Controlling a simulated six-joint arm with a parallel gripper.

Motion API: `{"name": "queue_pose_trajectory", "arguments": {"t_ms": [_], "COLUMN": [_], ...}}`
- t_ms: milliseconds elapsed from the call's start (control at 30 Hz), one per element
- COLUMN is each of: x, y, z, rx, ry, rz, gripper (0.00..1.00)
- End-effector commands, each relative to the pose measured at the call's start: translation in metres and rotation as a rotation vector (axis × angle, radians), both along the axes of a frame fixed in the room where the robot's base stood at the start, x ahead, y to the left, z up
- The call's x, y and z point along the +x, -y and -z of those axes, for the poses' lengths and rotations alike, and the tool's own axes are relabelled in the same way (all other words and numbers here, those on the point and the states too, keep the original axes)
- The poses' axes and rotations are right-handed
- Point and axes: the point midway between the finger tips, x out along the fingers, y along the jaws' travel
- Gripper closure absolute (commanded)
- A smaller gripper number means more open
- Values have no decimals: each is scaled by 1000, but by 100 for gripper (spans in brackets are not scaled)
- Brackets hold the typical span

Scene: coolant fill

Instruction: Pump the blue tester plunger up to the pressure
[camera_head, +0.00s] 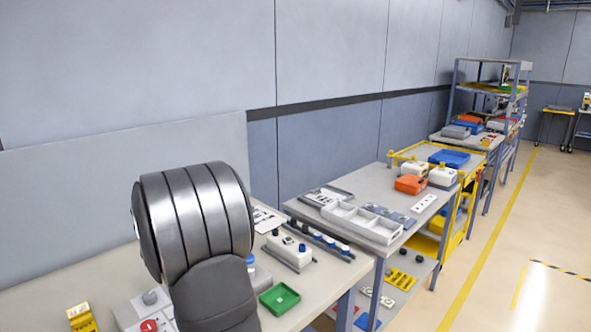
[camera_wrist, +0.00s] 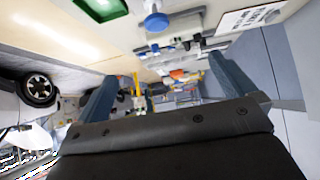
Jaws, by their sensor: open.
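In the head view, a white-and-blue piece (camera_head: 250,262) shows just right of my arm, mostly hidden by it. In the wrist view, a large blue knob-like top (camera_wrist: 156,20) is near the upper edge, beside the green tray (camera_wrist: 103,6). I cannot tell for sure whether it is the tester plunger. A white box with dark and blue knobs (camera_head: 288,252) stands on the bench farther right. My gripper (camera_wrist: 163,70) is open and empty, its two fingers spread, apart from the blue top. In the head view my arm hides the gripper. No pressure reading is legible.
The green tray (camera_head: 280,298) lies near the bench's front edge. A grey box with a red button (camera_head: 148,325) and a yellow item (camera_head: 81,318) are at lower left. Dark tools with blue parts (camera_head: 325,241) lie behind the white box. Farther tables and shelves recede right; the floor is clear.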

Motion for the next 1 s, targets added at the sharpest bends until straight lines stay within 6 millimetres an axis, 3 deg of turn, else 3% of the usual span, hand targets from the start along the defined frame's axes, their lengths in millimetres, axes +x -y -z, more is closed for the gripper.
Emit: {"name": "queue_pose_trajectory", "arguments": {"t_ms": [467,567,800,1000], "x": [7,7,-7,-7], "y": [7,6,-7,-7], "z": [11,7,-38,-37], "rx": [4,5,6,4], "ry": [1,2,-1,-5], "rz": [1,1,1,2], "gripper": [0,18,65,100]}}
